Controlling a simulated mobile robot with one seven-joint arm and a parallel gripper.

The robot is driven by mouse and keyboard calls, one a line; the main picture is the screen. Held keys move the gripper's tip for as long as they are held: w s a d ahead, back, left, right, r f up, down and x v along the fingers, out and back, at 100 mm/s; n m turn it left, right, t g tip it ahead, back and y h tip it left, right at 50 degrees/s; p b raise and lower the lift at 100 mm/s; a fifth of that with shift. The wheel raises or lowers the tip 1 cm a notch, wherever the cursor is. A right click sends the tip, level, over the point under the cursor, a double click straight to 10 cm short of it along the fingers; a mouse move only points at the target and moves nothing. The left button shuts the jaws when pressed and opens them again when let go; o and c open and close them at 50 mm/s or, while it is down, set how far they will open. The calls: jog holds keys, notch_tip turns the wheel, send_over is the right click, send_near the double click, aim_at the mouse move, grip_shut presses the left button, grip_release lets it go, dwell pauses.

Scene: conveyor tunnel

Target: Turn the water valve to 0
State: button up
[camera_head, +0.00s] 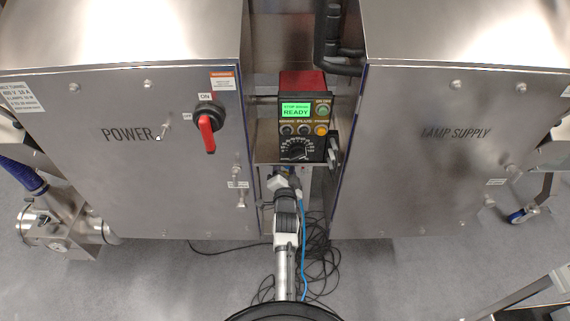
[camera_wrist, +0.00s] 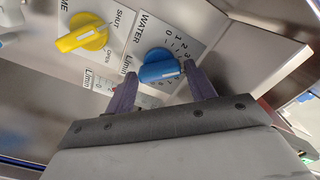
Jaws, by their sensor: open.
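The water valve is a blue knob (camera_wrist: 160,66) on a pale plate marked WATER (camera_wrist: 150,30), seen in the wrist view. A dial with small numbers curves along the knob's upper and right side. The knob's raised grip lies roughly sideways, its right end towards the higher numbers; its exact reading is unclear. My gripper (camera_wrist: 159,72) is open, with one dark finger on each side of the knob. Whether the fingers touch it cannot be told. In the head view my arm reaches up the middle, and the blue knob does not show.
A yellow knob (camera_wrist: 82,38) marked SHUT and OPEN sits left of the blue one. In the head view, a POWER cabinet (camera_head: 100,180) and a LAMP SUPPLY cabinet (camera_head: 430,190) flank my arm. A control panel (camera_head: 304,120) reads READY. Loose cables (camera_head: 318,255) lie on the floor.

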jog(key=shift+s, duration=0.1)
jog(key=c, duration=0.7)
jog(key=shift+n, duration=0.3)
jog(key=n+b, duration=0.2)
jog(key=n, duration=0.3)
jog(key=n+b, duration=0.2)
jog(key=n, duration=0.4)
jog(key=shift+a+r, duration=0.2)
jog(key=shift+n, duration=0.3)
jog(key=o, duration=0.7)
